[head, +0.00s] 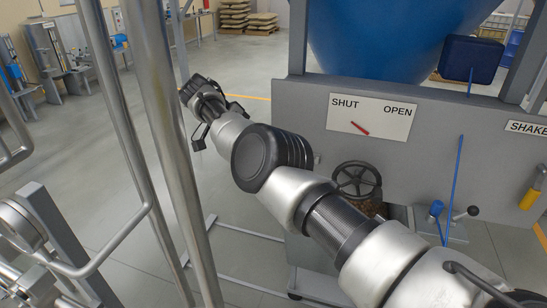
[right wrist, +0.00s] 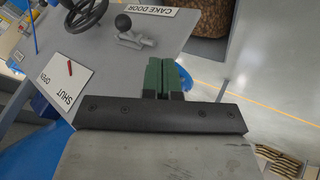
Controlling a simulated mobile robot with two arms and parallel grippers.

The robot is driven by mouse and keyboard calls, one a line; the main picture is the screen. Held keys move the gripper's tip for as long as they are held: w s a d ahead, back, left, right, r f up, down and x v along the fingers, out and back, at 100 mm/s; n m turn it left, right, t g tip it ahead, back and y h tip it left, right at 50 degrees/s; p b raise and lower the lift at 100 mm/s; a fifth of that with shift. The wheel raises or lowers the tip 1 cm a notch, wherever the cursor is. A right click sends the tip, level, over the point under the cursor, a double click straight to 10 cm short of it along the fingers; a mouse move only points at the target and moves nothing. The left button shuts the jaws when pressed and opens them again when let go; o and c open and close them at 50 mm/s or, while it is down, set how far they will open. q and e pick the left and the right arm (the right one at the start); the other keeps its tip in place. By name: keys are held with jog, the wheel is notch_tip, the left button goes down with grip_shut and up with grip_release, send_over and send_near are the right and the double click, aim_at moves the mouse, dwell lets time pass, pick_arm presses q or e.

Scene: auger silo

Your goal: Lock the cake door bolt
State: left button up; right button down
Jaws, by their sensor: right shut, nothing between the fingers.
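The cake door bolt (right wrist: 134,38) shows in the right wrist view as a grey barrel with a dark ball knob (right wrist: 123,22), fixed to the grey panel beside the CAKE DOOR label (right wrist: 155,13). In the head view my right arm covers this spot. My right gripper (right wrist: 163,80) has green fingertips pressed together, empty. In the wrist picture its tips lie below and right of the bolt, apart from it, by the panel's edge. In the head view the arm's dark far end reaches to the upper left, where the fingertips cannot be made out. My left gripper is not in view.
A dark handwheel (head: 357,180) sits on the panel near a SHUT/OPEN plate (head: 370,117) with a red pointer. Upright metal pipes (head: 170,130) cross the left foreground. Open floor lies behind.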

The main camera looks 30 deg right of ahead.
jog(key=shift+s+d, duration=0.1)
jog(key=shift+d, duration=0.05)
jog(key=shift+f, duration=0.15)
jog(key=s+d+f+b, duration=0.3)
jog(key=s+d+f, duration=0.2)
jog(key=d+f, duration=0.1)
jog(key=shift+s+d+f, duration=0.3)
jog(key=shift+d+f, duration=0.1)
jog(key=shift+d, duration=0.5)
